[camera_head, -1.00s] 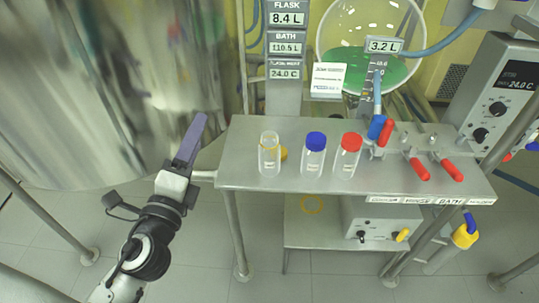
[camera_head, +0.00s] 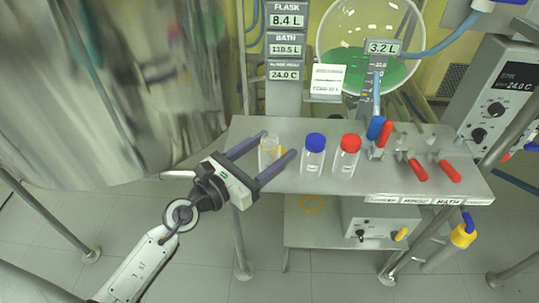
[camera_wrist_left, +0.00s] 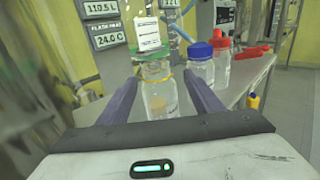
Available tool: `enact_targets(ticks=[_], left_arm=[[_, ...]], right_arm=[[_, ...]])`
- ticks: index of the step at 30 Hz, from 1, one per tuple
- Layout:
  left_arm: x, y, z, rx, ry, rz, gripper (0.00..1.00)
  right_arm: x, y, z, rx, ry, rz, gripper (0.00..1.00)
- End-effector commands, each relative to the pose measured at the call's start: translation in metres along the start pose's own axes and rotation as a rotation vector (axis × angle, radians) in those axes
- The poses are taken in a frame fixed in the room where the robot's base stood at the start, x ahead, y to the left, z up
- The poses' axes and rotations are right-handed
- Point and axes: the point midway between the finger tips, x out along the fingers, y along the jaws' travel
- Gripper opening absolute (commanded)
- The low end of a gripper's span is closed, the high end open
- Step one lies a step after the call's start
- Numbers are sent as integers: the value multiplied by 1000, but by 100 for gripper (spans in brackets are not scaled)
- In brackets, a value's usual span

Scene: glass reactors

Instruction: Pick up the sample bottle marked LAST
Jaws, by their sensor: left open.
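Three sample bottles stand upright on the steel shelf (camera_head: 330,182). The left one is clear with a yellow ring at its neck and no cap seen on top (camera_head: 267,154); the others have a blue cap (camera_head: 313,155) and a red cap (camera_head: 346,157). Their small labels are too blurred to read, so I cannot tell which is marked LAST. My left gripper (camera_head: 279,143) is open, its fingers either side of the yellow-ringed bottle. In the left wrist view this bottle (camera_wrist_left: 160,97) appears between the fingers, with gaps at both sides. My right gripper is not in view.
Red-handled valves (camera_head: 416,167) are on the shelf's right. A large steel vessel (camera_head: 140,90) stands at the left, near my left arm. A glass flask with green liquid (camera_head: 400,70) and display panels (camera_head: 284,45) are behind the shelf.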

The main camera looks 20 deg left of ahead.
Motion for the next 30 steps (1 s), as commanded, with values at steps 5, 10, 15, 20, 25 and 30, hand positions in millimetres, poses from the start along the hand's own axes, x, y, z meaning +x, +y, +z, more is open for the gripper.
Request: enact_targets(ticks=[5,10,15,20,25,30], left_arm=[[27,2,0,-2,-2,0,60],[35,1,-1,-2,0,0,60],[35,1,-1,-2,0,0,60],[35,1,-1,-2,0,0,33],[35,2,0,-1,-2,0,13],[35,2,1,-1,-2,0,13]], right_arm=[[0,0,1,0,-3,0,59],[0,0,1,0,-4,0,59],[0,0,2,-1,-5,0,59],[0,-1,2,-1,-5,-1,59],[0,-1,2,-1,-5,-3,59],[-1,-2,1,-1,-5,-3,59]])
